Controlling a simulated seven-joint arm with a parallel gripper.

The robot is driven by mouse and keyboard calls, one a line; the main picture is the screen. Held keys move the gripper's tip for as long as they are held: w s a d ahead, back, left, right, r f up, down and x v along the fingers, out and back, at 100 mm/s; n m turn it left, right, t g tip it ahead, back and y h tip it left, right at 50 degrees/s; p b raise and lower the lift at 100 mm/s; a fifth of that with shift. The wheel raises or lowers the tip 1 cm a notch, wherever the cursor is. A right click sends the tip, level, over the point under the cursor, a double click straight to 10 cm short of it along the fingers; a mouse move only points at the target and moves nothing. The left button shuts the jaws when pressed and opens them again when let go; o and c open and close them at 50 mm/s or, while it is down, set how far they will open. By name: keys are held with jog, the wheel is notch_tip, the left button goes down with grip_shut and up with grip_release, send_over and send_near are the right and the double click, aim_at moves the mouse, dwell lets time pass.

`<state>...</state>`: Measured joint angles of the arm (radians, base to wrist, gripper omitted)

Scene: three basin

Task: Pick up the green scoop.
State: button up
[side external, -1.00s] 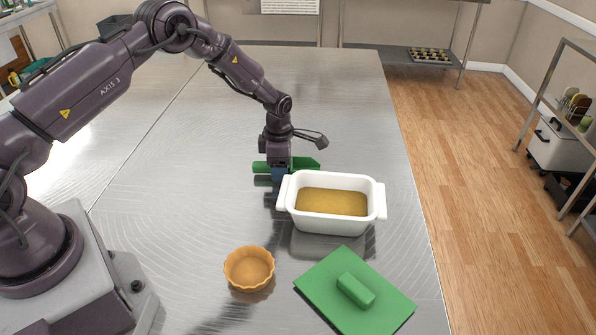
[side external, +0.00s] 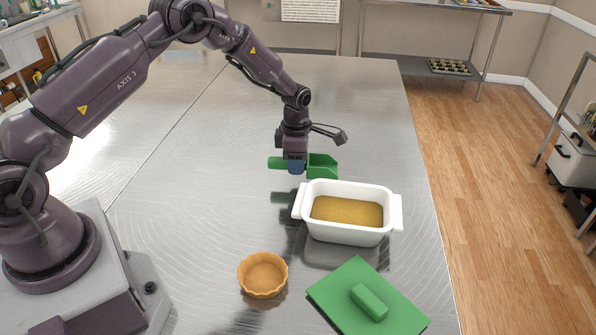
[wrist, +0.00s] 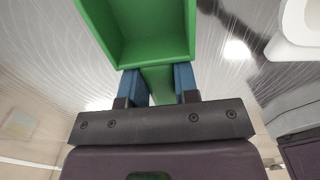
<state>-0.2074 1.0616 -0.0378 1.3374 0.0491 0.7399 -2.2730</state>
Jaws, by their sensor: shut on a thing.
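The green scoop (side external: 322,165) is held in my gripper (side external: 296,167), above the steel table behind the white dish. Its handle sticks out to the left of the fingers and its open bowl lies to the right. In the wrist view the blue fingers of my gripper (wrist: 159,85) are shut on the green handle, and the scoop's bowl (wrist: 140,30) fills the upper middle. A reflection of the scoop shows on the table below it, with a gap between.
A white two-handled dish (side external: 310,225) with a yellow-brown filling stands just in front of the scoop. An orange fluted cup (side external: 263,275) and a green board with a handle (side external: 385,318) lie nearer the front. The table (side external: 200,190) to the left is clear.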

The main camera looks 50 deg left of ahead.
jog(key=s+d+r, duration=0.2)
jog(key=s+r, duration=0.7)
jog(key=s, duration=0.4)
jog(key=shift+s+d+r, duration=0.25)
jog(key=shift+s, duration=0.1)
jog(key=shift+o, duration=0.6)
jog(key=shift+c, duration=0.6)
